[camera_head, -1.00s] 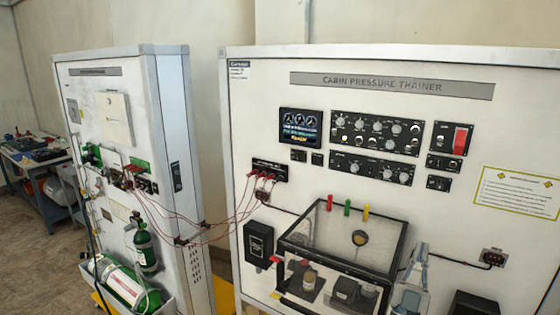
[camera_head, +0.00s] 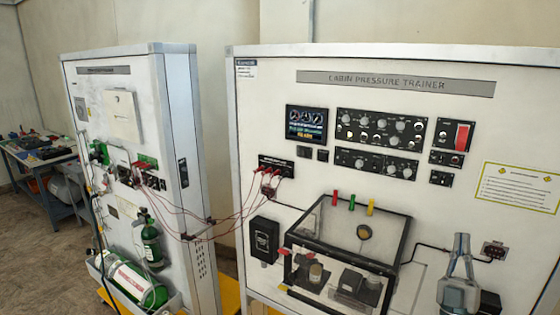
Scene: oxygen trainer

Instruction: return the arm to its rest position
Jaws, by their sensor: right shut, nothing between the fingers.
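My right gripper (camera_head: 461,244) shows at the lower right, in front of the cabin pressure trainer panel (camera_head: 262,115). Its grey fingers point up and are shut with nothing between them. It is just right of the clear chamber box (camera_head: 330,250) with the black frame, and left of a small connector plate (camera_head: 493,250). I cannot tell whether it touches the panel, but no contact shows. The rest of my right arm is mostly below the picture. My left gripper is not in view.
The oxygen trainer cabinet (camera_head: 125,195) stands at left with green cylinders (camera_head: 135,285) at its base. Red cables (camera_head: 225,222) hang between the two panels. A workbench (camera_head: 40,165) with clutter is at far left. Open floor (camera_head: 40,255) lies in front of it.

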